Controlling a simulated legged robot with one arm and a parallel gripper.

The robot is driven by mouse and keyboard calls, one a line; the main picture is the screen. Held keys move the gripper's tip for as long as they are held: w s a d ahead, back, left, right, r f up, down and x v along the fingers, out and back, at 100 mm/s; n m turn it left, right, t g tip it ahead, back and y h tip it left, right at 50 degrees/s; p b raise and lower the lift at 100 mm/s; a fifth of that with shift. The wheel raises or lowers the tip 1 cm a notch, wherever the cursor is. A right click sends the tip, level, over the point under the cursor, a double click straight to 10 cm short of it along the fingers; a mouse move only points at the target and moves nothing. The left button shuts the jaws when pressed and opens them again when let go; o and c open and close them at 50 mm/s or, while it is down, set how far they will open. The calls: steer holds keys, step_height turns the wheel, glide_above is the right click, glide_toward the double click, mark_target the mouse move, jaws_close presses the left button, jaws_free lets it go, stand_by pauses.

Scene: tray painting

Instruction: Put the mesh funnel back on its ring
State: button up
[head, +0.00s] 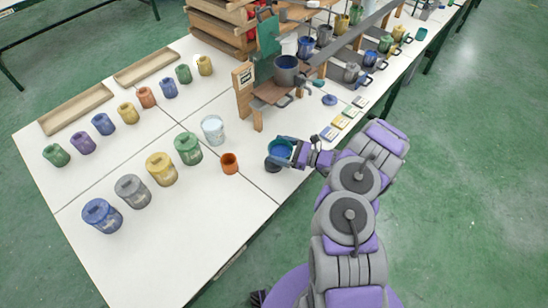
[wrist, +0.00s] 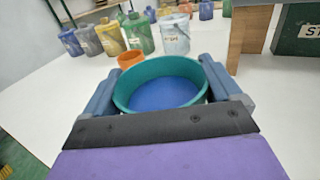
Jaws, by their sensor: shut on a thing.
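The mesh funnel (head: 280,146) appears as a round teal rim with a blue inside. In the wrist view it (wrist: 160,66) sits between my two fingers, one at each side of its rim. My gripper (head: 288,152) is shut on it, at the near edge of the white table, and the funnel looks roughly level. Whether its underside touches the table is hidden. A dark round shape (head: 272,165) shows just below the funnel in the head view; I cannot tell what it is. I cannot make out the ring for certain in either view.
An orange cup (head: 229,163) and a pale bucket (head: 213,130) stand left of the funnel. A wooden stand (head: 245,92) with a grey pot (head: 287,70) is behind. Several coloured cans line the left. Small coloured cards (head: 340,122) lie at right. The front-left tabletop is clear.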

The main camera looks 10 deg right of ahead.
mark_target(269, 150)
steer(key=a, duration=0.3)
steer(key=shift+w+a+f, duration=0.1)
steer(key=shift+w+f, duration=0.05)
steer(key=shift+f, duration=0.05)
steer(key=f, duration=0.1)
steer(key=d+f+b, duration=0.1)
steer(key=f, duration=0.1)
steer(key=shift+d+f, duration=0.2)
steer(key=shift+f, duration=0.05)
steer(key=shift+a, duration=0.45)
steer(key=o, duration=0.8)
steer(key=shift+d, duration=0.2)
